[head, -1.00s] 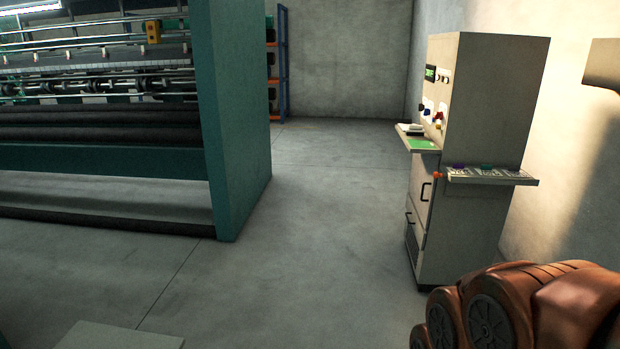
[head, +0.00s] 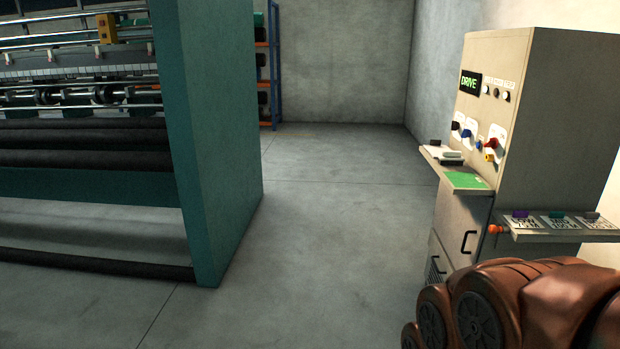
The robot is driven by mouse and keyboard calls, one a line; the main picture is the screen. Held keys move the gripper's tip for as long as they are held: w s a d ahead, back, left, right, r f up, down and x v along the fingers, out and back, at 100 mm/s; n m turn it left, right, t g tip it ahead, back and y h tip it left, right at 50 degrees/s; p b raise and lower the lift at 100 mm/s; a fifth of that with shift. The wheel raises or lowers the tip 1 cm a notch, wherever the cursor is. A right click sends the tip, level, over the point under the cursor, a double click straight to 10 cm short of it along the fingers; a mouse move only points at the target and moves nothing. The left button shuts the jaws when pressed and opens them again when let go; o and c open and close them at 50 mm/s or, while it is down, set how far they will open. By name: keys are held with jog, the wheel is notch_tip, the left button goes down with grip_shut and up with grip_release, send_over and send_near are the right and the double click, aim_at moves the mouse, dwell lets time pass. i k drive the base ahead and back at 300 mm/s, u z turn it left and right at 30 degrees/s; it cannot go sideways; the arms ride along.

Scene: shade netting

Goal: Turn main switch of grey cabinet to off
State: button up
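The grey cabinet (head: 560,110) stands at the right by the wall, with its control face turned to the left. A lit green DRIVE display (head: 470,83) is near its top. Below are a dark knob (head: 456,126), a blue knob (head: 466,134), a red and blue knob (head: 489,143) and a yellow knob (head: 489,156) on or near pale plates. I cannot tell which is the main switch or how it is set; the labels are too small. My gripper is out of view. My brown arm shows at the lower right, in front of the cabinet's lower part.
A shelf with a green pad (head: 465,179) juts from the cabinet front. A side shelf (head: 570,236) holds labelled cards and coloured items. A large teal-framed machine (head: 215,140) with rollers fills the left. Open concrete floor (head: 330,220) lies between. A blue rack (head: 274,65) stands behind.

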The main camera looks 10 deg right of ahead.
aim_at(493, 142)
jog(key=i, duration=1.25)
jog(key=u, duration=2)
jog(key=i, duration=0.4)
jog(key=z, duration=3.4)
